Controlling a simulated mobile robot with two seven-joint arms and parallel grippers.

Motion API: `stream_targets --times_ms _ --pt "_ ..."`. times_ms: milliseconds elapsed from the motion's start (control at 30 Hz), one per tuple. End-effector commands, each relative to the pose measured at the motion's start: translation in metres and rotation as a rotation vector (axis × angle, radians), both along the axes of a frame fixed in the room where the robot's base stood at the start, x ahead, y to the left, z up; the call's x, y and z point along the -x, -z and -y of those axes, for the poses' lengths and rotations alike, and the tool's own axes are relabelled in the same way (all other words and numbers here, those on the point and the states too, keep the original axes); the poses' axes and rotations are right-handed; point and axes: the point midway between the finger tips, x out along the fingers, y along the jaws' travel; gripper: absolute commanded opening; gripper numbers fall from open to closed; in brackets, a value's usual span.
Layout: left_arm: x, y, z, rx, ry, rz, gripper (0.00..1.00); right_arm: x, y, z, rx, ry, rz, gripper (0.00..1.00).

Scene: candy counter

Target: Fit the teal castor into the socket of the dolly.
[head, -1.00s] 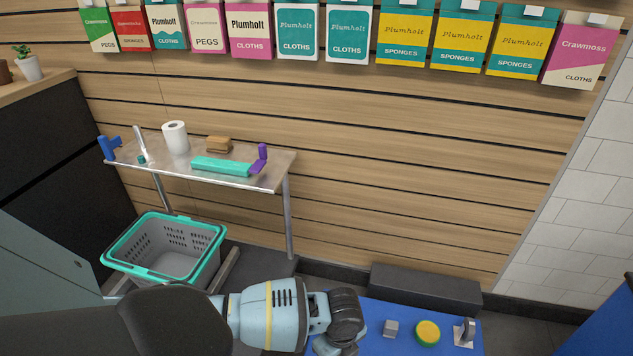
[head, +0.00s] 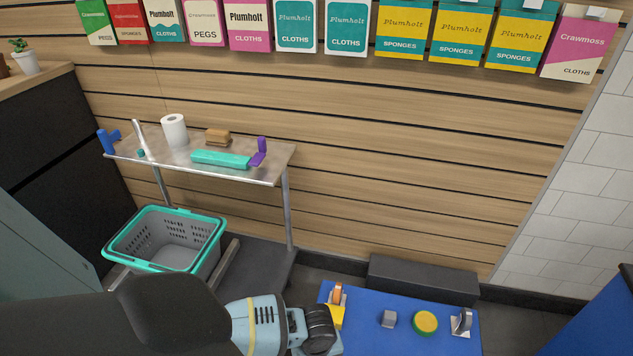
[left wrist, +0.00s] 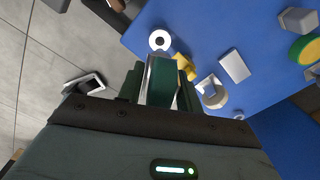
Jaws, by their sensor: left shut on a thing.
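My left gripper (left wrist: 160,88) is shut on the dark teal castor (left wrist: 163,78), held between its fingers over the near left edge of a blue board; the castor's wheel is hard to make out. The blue board (head: 375,343) looks like the dolly's deck. In the left wrist view a white ring with a dark centre (left wrist: 160,40), possibly the socket, is on the board just beyond the gripper, apart from the castor. In the head view my left arm hides the gripper and castor. My right gripper is not in view.
On the board are an orange-and-yellow piece (head: 336,305), a grey block (head: 388,318), a yellow-and-green disc (head: 425,322) and a grey upright fitting (head: 461,321). A metal side table (head: 270,168) and a teal-rimmed basket (head: 165,240) stand at the left.

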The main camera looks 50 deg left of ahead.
Motion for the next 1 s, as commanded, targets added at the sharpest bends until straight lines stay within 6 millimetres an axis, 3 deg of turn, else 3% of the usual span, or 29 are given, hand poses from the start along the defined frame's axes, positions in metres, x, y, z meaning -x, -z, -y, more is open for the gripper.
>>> stream_targets --times_ms 600,1000 --pt "0.000 0.050 0.001 0.002 0.000 -0.001 0.10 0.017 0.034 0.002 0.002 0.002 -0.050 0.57" --pt "-0.001 0.057 0.001 0.002 0.000 0.001 0.10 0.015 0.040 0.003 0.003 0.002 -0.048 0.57"
